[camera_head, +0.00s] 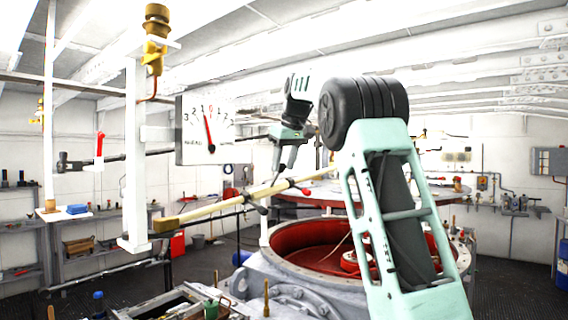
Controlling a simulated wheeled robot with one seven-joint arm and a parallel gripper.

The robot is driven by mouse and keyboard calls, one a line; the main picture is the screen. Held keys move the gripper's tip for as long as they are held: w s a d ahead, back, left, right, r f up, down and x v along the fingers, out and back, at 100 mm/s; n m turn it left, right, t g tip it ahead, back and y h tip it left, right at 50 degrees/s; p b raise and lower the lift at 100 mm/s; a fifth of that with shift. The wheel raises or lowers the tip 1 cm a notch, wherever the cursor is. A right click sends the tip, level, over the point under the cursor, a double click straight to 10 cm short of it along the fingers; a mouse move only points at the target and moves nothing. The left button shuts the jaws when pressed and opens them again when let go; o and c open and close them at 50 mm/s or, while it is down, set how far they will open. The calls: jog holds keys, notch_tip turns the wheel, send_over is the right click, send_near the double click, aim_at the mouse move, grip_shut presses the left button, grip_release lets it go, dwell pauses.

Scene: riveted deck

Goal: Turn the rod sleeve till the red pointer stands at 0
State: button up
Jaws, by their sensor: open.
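A white dial plate (190,150) hangs at centre left, with a red 0 at the top and numbers up to 3 on both sides. Its red pointer (208,132) leans left of the 0, with its tip near the left 1. A thin dark rod (240,206) runs below a pale yellow bar (215,206), with dark and red fittings near their right end. Which fitting is the rod sleeve I cannot tell for sure. My gripper (284,165) is open and empty, fingers down, right of the dial and above the bar's right end.
A white post (134,150) with a brass fitting (156,35) stands left of the dial. A large round grey housing (300,285) with a red interior lies below my arm. Benches with tools line the walls. Dark floor shows at the right.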

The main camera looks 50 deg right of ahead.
jog(key=shift+f, duration=0.1)
grip_shut()
jog(key=s+f+t+b, duration=0.1)
jog(key=b, duration=0.3)
jog(key=s+f+t+b, duration=0.1)
jog(key=t+b, duration=0.1)
jog(key=b, duration=0.2)
jog(key=s+f+t+b, duration=0.1)
jog(key=b, duration=0.3)
jog(key=shift+d+f+t+b, duration=0.25)
jog(key=shift+f+t+b, duration=0.1)
jog(key=shift+t, duration=0.05)
jog(key=shift+w, duration=0.1)
grip_release()
